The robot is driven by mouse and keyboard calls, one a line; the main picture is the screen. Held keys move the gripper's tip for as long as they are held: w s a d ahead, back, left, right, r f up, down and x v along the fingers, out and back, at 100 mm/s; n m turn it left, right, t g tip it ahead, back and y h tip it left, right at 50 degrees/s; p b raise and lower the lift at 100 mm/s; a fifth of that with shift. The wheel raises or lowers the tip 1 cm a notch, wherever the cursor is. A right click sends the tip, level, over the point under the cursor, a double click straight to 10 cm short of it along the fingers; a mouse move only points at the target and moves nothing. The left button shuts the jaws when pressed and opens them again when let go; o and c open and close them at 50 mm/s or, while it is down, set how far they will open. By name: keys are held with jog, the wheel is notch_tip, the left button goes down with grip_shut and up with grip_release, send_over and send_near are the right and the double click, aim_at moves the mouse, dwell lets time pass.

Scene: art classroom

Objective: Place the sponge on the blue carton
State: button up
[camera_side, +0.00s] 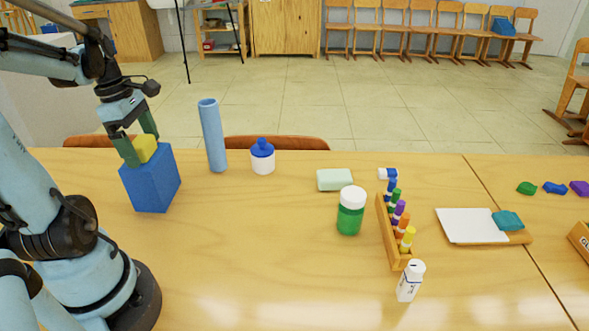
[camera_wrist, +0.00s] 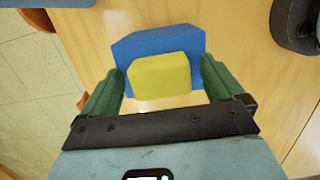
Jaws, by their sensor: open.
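The yellow sponge (camera_side: 145,147) rests on top of the blue carton (camera_side: 152,183), which stands at the left of the table. In the wrist view the sponge (camera_wrist: 160,76) lies over the carton's blue top (camera_wrist: 158,46), toward the near edge. My gripper (camera_side: 137,142) is at the carton's top with a green finger on either side of the sponge. In the wrist view the fingers of my gripper (camera_wrist: 162,84) are spread, with gaps between them and the sponge. The sponge's underside is hidden.
A light-blue cylinder (camera_side: 212,136) and a blue-lidded white jar (camera_side: 262,157) stand right of the carton. The front middle of the table is clear.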

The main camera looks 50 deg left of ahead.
aim_at(133, 141)
jog(key=shift+r, duration=0.15)
notch_tip(133, 141, up, 12)
jog(key=s+a, duration=0.1)
jog(key=w+d+f+m+t, duration=0.3)
jog(key=w+d+f+m, duration=0.2)
jog(key=d+m, duration=0.6)
jog(key=w+d+f+m+t+y, duration=0.1)
jog(key=w+d+f+m+t, duration=0.2)
jog(key=d+m, duration=0.9)
jog(key=w+f+m, duration=0.3)
jog(key=m, duration=0.1)
jog(key=shift+w+d, duration=0.3)
jog(key=shift+w, duration=0.1)
